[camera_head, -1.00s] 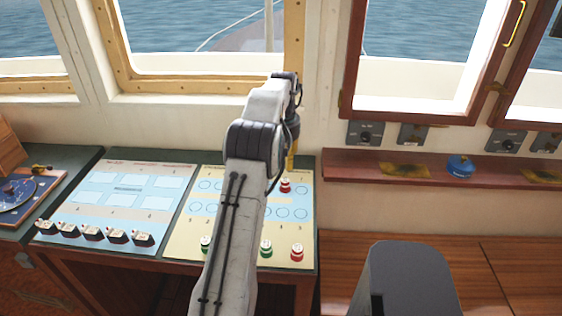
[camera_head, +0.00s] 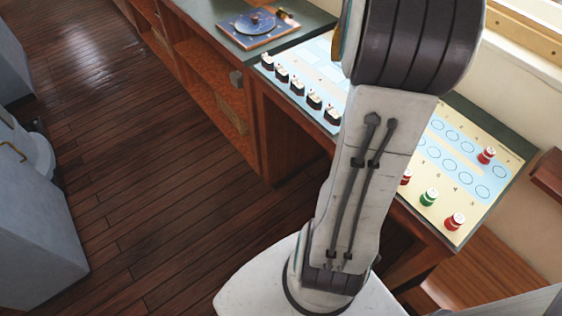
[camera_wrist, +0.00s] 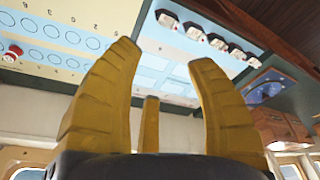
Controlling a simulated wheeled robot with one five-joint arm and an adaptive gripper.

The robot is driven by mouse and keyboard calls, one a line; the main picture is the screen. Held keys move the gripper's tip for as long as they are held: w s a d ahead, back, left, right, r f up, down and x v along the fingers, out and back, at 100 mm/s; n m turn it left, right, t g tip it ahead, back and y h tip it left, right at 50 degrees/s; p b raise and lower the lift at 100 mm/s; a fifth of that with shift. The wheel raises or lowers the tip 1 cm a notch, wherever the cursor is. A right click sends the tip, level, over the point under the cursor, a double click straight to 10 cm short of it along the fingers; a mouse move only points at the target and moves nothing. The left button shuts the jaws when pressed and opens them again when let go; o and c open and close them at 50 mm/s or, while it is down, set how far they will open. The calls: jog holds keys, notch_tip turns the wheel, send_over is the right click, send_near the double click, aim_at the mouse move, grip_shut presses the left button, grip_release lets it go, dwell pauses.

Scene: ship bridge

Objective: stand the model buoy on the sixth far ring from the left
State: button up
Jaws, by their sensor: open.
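Several small buoys stand on a cream panel (camera_head: 473,138) with two rows of blue rings. A red-and-white buoy (camera_head: 486,155) is in the far row, near its right end. A green-and-white buoy (camera_head: 428,197) and a red-and-white buoy (camera_head: 455,221) stand at the near edge. Another red buoy (camera_head: 405,177) is partly hidden by my arm. My arm covers the panel's left part. In the wrist view my gripper (camera_wrist: 163,55) is open, with nothing between its yellow fingers. A red buoy (camera_wrist: 13,50) shows there at the left, well apart from them.
A blue board with a round dial (camera_head: 256,22) lies farther left. A wooden shelf (camera_head: 548,172) juts out at the right. The wooden floor (camera_head: 120,165) is clear.

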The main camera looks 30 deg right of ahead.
jog(key=a+n+t, duration=0.1)
jog(key=a+n, duration=0.2)
jog(key=a, duration=0.9)
jog(key=s+a+f+n+y, duration=0.1)
jog(key=s+a+f+n, duration=0.1)
jog(key=s+a, duration=0.3)
jog(key=s+a+f+n+t+y, duration=0.1)
jog(key=s+a+f+n, duration=0.2)
jog(key=a, duration=0.7)
jog(key=shift+s+a+f+n, duration=0.25)
jog(key=shift+s+a+n, duration=0.25)
jog(key=shift+s, duration=0.55)
jog(key=shift+d, duration=0.25)
